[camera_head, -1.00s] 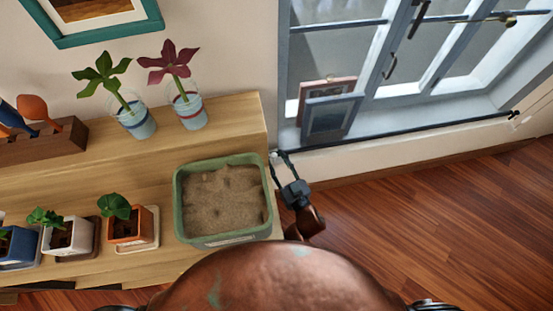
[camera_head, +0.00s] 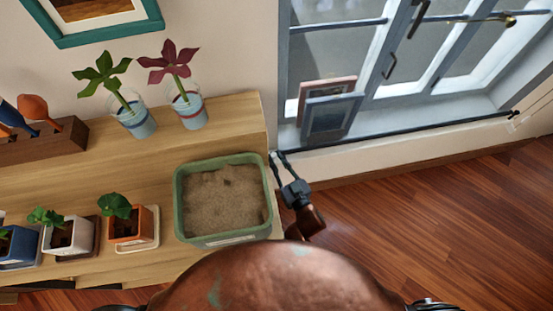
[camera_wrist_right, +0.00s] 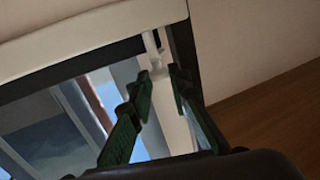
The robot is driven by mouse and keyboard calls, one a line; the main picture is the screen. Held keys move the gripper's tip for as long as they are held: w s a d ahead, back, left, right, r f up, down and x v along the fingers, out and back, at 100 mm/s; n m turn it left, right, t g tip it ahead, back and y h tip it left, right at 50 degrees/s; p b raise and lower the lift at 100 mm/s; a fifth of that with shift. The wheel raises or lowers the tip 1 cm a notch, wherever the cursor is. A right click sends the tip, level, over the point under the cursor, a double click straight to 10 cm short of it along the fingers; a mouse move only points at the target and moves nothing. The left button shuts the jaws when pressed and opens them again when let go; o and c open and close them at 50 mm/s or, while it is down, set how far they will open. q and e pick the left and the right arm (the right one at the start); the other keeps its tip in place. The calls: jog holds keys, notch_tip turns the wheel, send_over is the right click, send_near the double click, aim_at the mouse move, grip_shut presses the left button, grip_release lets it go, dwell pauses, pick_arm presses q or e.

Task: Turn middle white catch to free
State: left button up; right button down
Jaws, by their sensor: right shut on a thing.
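A white catch (camera_wrist_right: 157,58), a thin stem with a thicker part below it, shows in the right wrist view against a dark frame edge. My right gripper (camera_wrist_right: 155,84) has its two green-padded fingers on either side of the catch, shut on it near the tips. In the head view my right gripper (camera_head: 277,155) reaches up past the shelf top's right end, beside the window's lower left corner. The catch is too small there to make out clearly. I cannot tell whether other catches stand near it. My left gripper is not in view.
A green tub of sand (camera_head: 180,215) stands on the wooden shelf top (camera_head: 70,170), close left of my right arm. Potted plants and two glass vases (camera_head: 192,112) stand further left. The window (camera_head: 345,60) holds leaning frames (camera_head: 330,115). The floor (camera_head: 430,220) at right is clear.

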jog(key=n+g+y+p, duration=0.1)
jog(key=n+g+y, duration=0.1)
jog(key=n+g+y+p, duration=0.1)
jog(key=n+g+y, duration=0.1)
jog(key=y, duration=0.1)
jog(key=w+d+n+g+y+p, duration=0.1)
jog(key=n+g+y, duration=0.1)
jog(key=g, duration=0.1)
jog(key=shift+d+f+n+y, duration=0.1)
jog(key=shift+f+n+y, duration=0.05)
jog(key=shift+n+y, duration=0.2)
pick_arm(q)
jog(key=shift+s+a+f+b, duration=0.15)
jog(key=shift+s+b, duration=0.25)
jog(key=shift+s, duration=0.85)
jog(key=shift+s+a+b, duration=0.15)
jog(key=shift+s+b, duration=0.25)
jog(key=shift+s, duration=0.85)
pick_arm(e)
jog(key=shift+w+n+g+y, duration=0.2)
jog(key=shift+n+g+y, duration=0.35)
jog(key=shift+n+g, duration=0.8)
jog(key=shift+g, duration=0.35)
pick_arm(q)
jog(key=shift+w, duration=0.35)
pick_arm(e)
jog(key=c, duration=1.8)
grip_release()
jog(key=shift+c, duration=0.2)
